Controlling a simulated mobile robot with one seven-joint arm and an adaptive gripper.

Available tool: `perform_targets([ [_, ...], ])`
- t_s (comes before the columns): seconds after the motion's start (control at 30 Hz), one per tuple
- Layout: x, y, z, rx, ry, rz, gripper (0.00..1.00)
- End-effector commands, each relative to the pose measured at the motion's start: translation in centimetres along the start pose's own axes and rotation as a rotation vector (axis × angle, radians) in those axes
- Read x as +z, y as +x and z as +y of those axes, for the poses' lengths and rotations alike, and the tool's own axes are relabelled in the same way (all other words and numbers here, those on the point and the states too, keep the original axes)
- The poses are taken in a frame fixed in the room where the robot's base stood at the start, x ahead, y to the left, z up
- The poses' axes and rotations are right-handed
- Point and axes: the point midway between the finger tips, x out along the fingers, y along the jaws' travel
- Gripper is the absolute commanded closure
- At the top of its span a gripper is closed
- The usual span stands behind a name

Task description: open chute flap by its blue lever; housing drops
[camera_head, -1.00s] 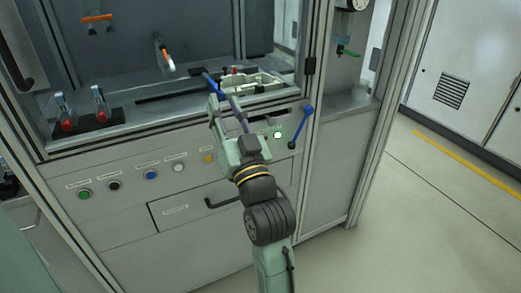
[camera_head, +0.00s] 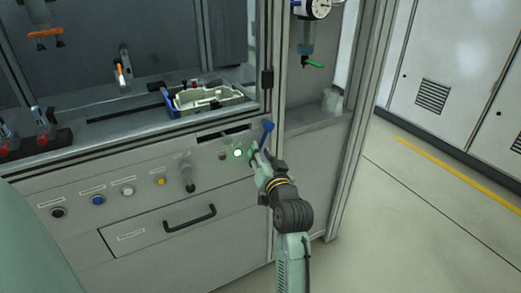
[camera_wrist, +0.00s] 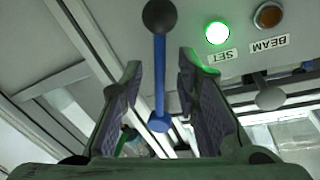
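The blue lever (camera_head: 267,131) is on the front panel at the right, with its lower part hidden by my gripper. My gripper (camera_head: 257,152) is at the lever; in the wrist view the open gripper (camera_wrist: 160,78) has a finger on each side of the shaft, with gaps showing. The pale housing (camera_head: 207,98) sits in a fixture with a blue part on the worktop, above a dark slot (camera_head: 222,135) in the panel. I cannot tell which part is the flap.
A lit green SET button (camera_wrist: 217,33) and an amber BEAM lamp (camera_wrist: 269,16) are close beside the lever. A knob (camera_head: 187,172), a drawer handle (camera_head: 190,217) and several buttons line the panel. A cabinet post stands right of the lever. Open floor lies further right.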

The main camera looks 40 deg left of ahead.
Motion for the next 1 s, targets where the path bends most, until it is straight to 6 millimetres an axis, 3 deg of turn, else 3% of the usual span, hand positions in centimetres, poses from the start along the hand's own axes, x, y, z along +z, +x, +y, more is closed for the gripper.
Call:
perform_targets([
  [0.4, 0.01, 0.9, -0.05, -0.001, -0.001, 0.001, 0.72],
  [0.83, -0.01, 0.87, -0.05, 0.0, -0.001, 0.001, 1.0],
  [1.0, -0.01, 0.87, -0.05, 0.0, -0.001, 0.001, 1.0],
])
